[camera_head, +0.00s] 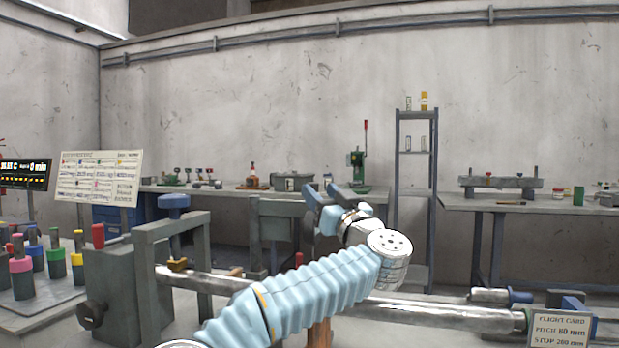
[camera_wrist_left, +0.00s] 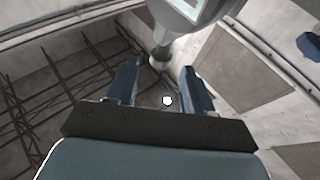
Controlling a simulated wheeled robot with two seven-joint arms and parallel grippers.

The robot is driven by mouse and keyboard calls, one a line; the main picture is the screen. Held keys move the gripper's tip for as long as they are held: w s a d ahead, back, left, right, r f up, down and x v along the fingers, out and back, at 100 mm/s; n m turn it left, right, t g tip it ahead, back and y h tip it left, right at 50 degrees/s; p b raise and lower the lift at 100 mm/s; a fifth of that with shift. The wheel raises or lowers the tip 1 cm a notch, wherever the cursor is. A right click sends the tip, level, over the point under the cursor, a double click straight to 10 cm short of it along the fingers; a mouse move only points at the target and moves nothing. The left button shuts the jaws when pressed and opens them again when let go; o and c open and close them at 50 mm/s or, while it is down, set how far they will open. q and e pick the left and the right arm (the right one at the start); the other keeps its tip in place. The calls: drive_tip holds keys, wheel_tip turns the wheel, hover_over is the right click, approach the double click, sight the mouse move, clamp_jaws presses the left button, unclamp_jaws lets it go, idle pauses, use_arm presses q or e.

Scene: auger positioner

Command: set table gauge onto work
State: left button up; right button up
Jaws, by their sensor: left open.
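The work appears to be the long grey metal bar (camera_head: 425,313) lying across the foreground bench, its middle hidden behind my left arm. A small brass-coloured piece (camera_head: 177,264) sits on its left end, under a frame with a blue-topped post. I cannot tell which thing is the table gauge. My left gripper (camera_head: 318,212) is raised above and behind the bar, its blue fingers apart. In the left wrist view the fingers (camera_wrist_left: 160,86) are open, with nothing gripped between them. My right gripper is not in view.
Several colour-banded posts (camera_head: 56,255) stand on the left. A grey block (camera_head: 112,295) stands beside the frame (camera_head: 146,262). Benches and a narrow shelf (camera_head: 398,170) line the wall.

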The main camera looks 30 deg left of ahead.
use_arm(q)
drive_tip(key=p+x, duration=0.1)
drive_tip(key=x, duration=0.5)
drive_tip(key=shift+a, duration=0.15)
drive_tip(key=shift+r, duration=0.1)
clamp_jaws()
